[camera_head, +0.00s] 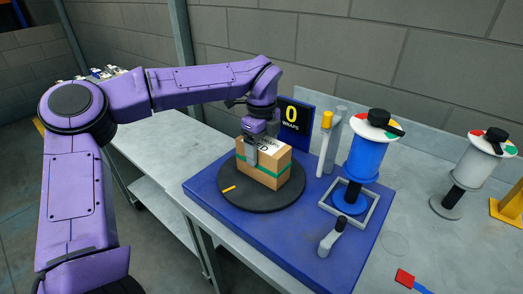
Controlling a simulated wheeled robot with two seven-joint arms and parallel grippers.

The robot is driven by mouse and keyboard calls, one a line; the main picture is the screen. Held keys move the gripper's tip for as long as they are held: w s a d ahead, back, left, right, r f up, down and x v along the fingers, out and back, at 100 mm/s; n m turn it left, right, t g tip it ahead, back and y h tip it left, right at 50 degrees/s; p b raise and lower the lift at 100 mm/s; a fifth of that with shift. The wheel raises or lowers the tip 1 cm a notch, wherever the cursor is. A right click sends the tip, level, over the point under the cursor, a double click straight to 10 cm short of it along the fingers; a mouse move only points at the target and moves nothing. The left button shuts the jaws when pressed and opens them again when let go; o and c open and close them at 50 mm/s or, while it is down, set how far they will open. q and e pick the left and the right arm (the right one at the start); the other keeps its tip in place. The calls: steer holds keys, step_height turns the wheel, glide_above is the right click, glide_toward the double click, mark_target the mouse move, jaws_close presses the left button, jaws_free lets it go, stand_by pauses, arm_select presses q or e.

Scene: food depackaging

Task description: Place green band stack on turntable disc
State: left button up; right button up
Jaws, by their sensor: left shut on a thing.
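The green band stack is a brown carton block (270,178) with a green band around its sides and a white label with dark print on top. It sits over the black turntable disc (244,197), inside the disc's rim; whether it touches the disc is hard to tell. My left gripper (252,156) reaches down from above and is shut on the stack at its near left top side. A small yellow mark shows on the disc's front left. My right gripper is not in view.
The disc is on a blue base (290,228). Behind it stands a dark sign (294,122) reading "0 WRAPS". To the right are a blue film roll (365,150) on a stand, a white roll (474,165) and a short grey post (330,238). The table's left part is clear.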

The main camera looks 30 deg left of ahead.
arm_select(q)
steer(key=o, duration=1.1)
steer(key=shift+s, duration=0.15)
steer(key=shift+o, duration=1.3)
steer(key=shift+s+r, duration=0.1)
steer(key=shift+s, duration=0.05)
steer(key=shift+r, duration=0.15)
step_height(320, 180, up, 12)
steer(key=b, duration=0.1)
steer(key=shift+f, duration=0.2)
